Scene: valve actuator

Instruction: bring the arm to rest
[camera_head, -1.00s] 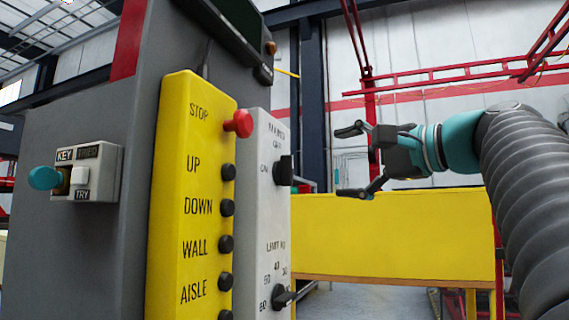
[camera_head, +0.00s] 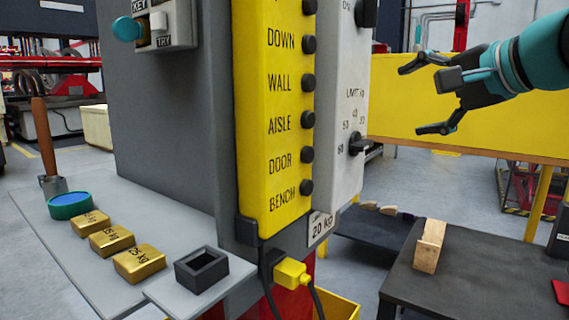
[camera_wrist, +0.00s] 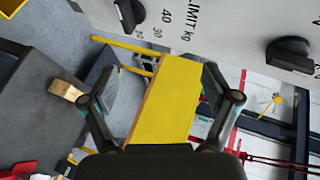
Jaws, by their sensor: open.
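My gripper (camera_head: 425,97) is at the upper right in the head view, its fingers pointing left and spread apart with nothing between them. My teal wrist and arm come in from the right edge. The gripper appears in front of a yellow panel (camera_head: 395,108), to the right of the white switch panel (camera_head: 338,110). In the wrist view my gripper (camera_wrist: 160,85) also shows two spread fingers, with the yellow panel (camera_wrist: 172,100) seen beyond them. The black knobs of the white panel (camera_wrist: 215,20) are along the top there.
A yellow button box (camera_head: 280,130) stands on a grey cabinet (camera_head: 175,110). A grey shelf (camera_head: 75,240) holds several brass blocks (camera_head: 138,263), a teal dish and a black square holder (camera_head: 201,268). A dark table (camera_head: 465,260) with a wooden block (camera_head: 429,246) is at the lower right.

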